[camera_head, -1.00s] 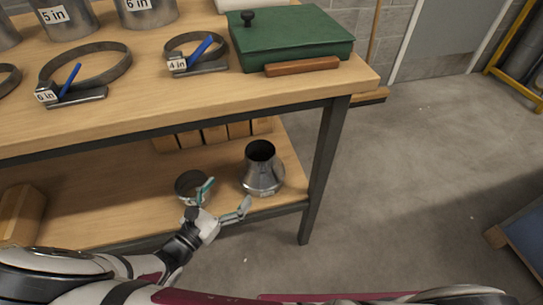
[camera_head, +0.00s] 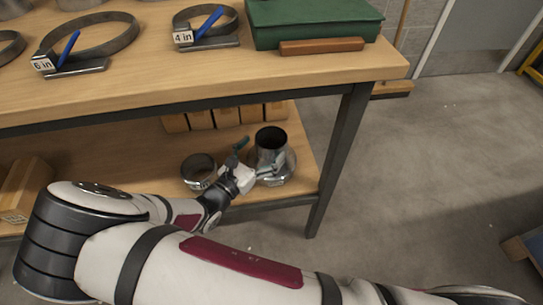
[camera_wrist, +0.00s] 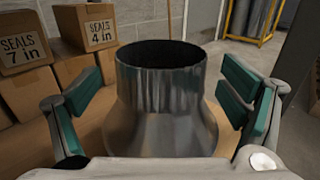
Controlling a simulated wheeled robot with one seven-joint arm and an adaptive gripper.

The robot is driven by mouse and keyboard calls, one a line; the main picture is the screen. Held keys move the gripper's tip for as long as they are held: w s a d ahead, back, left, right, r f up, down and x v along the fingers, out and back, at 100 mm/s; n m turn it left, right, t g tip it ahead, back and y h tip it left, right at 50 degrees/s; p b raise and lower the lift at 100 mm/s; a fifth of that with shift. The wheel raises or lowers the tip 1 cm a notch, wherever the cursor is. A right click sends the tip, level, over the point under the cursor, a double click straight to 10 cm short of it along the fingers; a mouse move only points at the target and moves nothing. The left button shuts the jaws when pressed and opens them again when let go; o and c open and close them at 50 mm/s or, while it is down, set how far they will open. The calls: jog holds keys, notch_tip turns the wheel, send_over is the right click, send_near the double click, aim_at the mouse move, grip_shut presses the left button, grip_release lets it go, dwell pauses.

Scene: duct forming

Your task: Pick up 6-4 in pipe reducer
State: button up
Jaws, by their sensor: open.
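The pipe reducer (camera_head: 272,142) is a shiny metal piece with a narrow neck on top and a wider flared base. It stands upright on the lower shelf near its right end. My gripper (camera_head: 254,158) is open at the reducer. In the wrist view the reducer (camera_wrist: 160,95) fills the middle, between the teal finger pads of my gripper (camera_wrist: 158,110), with visible gaps on both sides. The reducer's lowest part is hidden behind my gripper's body in the wrist view.
A short metal ring (camera_head: 198,170) stands left of the reducer on the lower shelf (camera_head: 130,165). Cardboard seal boxes (camera_wrist: 88,28) line the back. A table leg (camera_head: 338,160) stands to the right. The upper worktop (camera_head: 200,85) overhangs the shelf.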

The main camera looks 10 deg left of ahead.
aim_at(278, 134)
jog(key=x, duration=0.1)
jog(key=b+x, duration=0.1)
jog(key=x, duration=0.1)
jog(key=shift+w+d+f+b, duration=0.2)
jog(key=shift+w+f+b, duration=0.05)
jog(key=shift+f+b, duration=0.1)
jog(key=shift+w+d+r, duration=0.1)
jog(key=shift+w+r, duration=0.05)
jog(key=shift+w, duration=0.15)
jog(key=c, duration=1.9)
